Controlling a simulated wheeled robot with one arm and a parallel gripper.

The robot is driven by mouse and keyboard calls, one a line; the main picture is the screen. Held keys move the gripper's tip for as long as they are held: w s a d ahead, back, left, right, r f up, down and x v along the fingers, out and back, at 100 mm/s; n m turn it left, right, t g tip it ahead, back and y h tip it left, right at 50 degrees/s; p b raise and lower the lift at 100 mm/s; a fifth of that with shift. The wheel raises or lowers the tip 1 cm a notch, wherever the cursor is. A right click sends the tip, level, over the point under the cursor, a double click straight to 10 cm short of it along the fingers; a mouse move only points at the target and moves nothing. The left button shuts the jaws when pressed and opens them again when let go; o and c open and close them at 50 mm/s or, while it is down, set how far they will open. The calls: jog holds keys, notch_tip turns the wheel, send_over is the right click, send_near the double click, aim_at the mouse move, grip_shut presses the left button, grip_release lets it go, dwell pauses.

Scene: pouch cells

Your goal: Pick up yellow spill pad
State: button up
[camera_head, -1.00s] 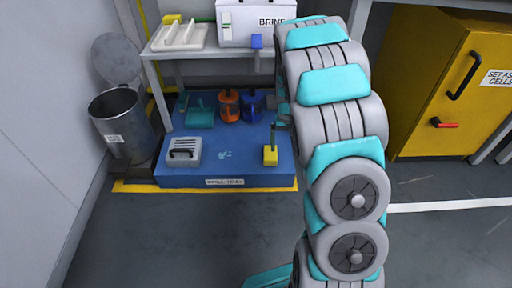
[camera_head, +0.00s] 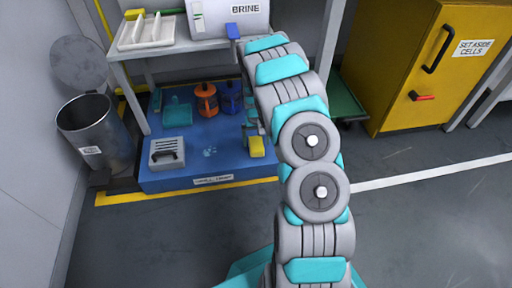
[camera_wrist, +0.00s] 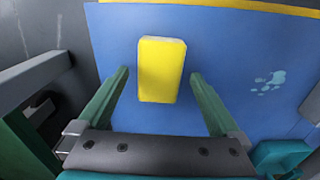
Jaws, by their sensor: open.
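The yellow spill pad (camera_head: 256,146) lies near the front right of the blue spill tray (camera_head: 215,160), partly beside my arm in the head view. In the wrist view the pad (camera_wrist: 161,70) is a plain yellow block, upright in the picture. My gripper (camera_wrist: 159,76) is open, with one green finger on each side of the pad and a blue gap showing on both sides. The pad is not gripped. In the head view my gripper (camera_head: 249,128) is small and mostly hidden by my arm, just at the pad.
A grey slotted box (camera_head: 167,152), a teal dustpan (camera_head: 178,117), an orange container (camera_head: 206,99) and a blue container (camera_head: 231,97) stand on the tray. A shelf (camera_head: 180,48) overhangs behind. A bin (camera_head: 95,130) is at left, a yellow cabinet (camera_head: 435,75) at right.

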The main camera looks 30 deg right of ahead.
aim_at(257, 144)
notch_tip(257, 144, down, 3)
jog(key=c, duration=1.3)
jog(key=shift+r, duration=0.1)
jog(key=shift+r, duration=0.8)
notch_tip(257, 144, up, 2)
jog(key=shift+r, duration=0.15)
jog(key=s, duration=0.5)
jog(key=s+p, duration=0.1)
jog(key=s, duration=0.4)
jog(key=s+d+r, duration=0.1)
jog(key=s, duration=0.5)
jog(key=shift+p, duration=0.4)
